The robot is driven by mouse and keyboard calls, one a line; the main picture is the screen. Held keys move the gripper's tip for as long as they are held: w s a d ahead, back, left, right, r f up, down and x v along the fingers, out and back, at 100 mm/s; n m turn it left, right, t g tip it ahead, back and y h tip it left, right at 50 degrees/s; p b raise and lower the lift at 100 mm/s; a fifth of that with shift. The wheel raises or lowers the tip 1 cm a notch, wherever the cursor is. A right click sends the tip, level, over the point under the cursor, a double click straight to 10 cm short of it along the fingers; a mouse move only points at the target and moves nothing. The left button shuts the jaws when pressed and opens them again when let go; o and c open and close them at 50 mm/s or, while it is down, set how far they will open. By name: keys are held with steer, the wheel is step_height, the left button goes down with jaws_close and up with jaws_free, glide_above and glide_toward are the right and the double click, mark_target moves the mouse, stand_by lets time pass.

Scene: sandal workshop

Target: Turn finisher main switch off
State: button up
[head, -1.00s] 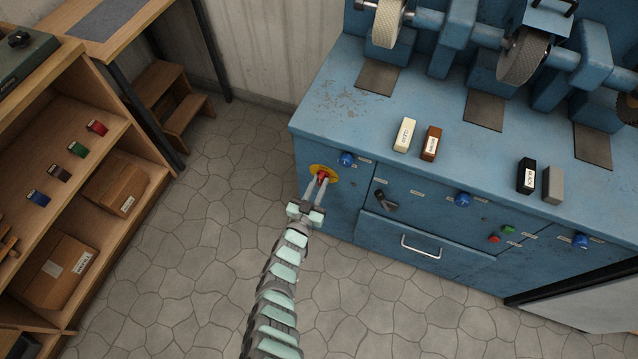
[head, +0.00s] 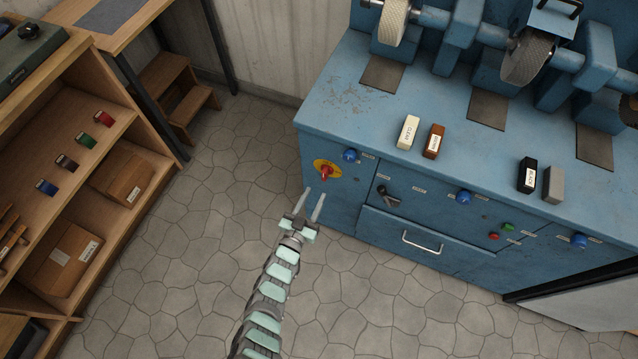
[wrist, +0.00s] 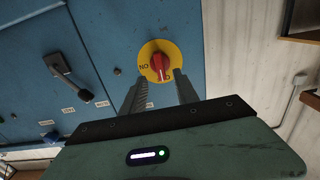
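The finisher main switch (head: 326,172) is a red knob on a yellow disc at the left end of the blue cabinet front. In the wrist view the switch (wrist: 158,62) shows its red handle running nearly up and down, slightly tilted. Upside-down lettering that looks like "ON" is left of the handle; another mark at lower right is partly hidden. My gripper (head: 315,194) is open and empty, just short of the switch. In the wrist view its two fingers (wrist: 159,82) point at the knob, one towards each side, apparently not gripping it.
The blue finisher (head: 335,100) carries several wheels and wax blocks on top. A black lever (head: 388,196), blue knobs (head: 463,198) and a drawer handle (head: 422,243) are on its front. A wooden shelf (head: 120,195) stands left. The floor between is clear.

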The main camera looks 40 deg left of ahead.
steer(key=v, duration=0.3)
steer(key=shift+s+d, duration=0.1)
steer(key=shift+s, duration=0.1)
stand_by(0.4)
